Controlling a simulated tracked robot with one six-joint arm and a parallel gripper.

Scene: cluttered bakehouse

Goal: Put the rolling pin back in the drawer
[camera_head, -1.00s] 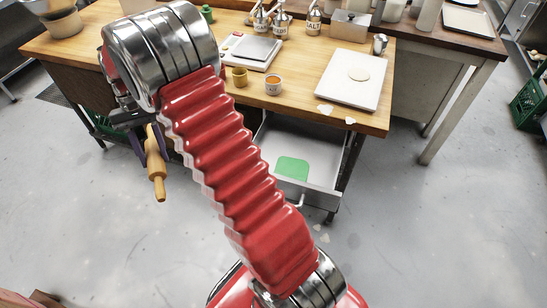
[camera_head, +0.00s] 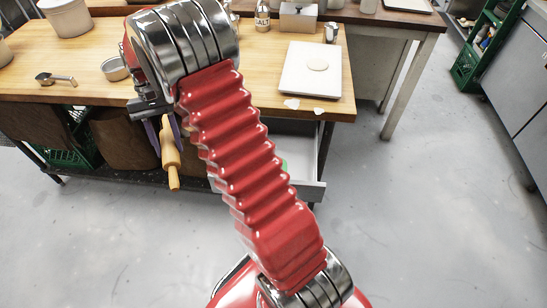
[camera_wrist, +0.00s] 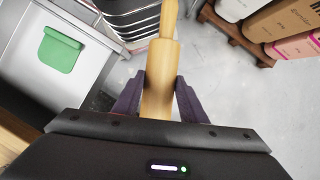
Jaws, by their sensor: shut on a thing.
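The wooden rolling pin (camera_head: 171,153) hangs tilted, handle down, in front of the table's front edge in the head view. My gripper (camera_wrist: 160,95) is shut on it, with a dark finger on each side of its barrel in the wrist view. The rolling pin (camera_wrist: 162,62) points away from the wrist there. The open drawer (camera_head: 310,160) is under the table, to the right of the pin and partly hidden behind my arm. In the wrist view the drawer (camera_wrist: 28,85) lies at the left, with a green scraper (camera_wrist: 60,50) in it. The pin is outside the drawer.
Green crates (camera_head: 468,68) stand at the far right. A wire rack (camera_wrist: 125,15) and sacks (camera_wrist: 280,22) show in the wrist view. The floor at right is clear.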

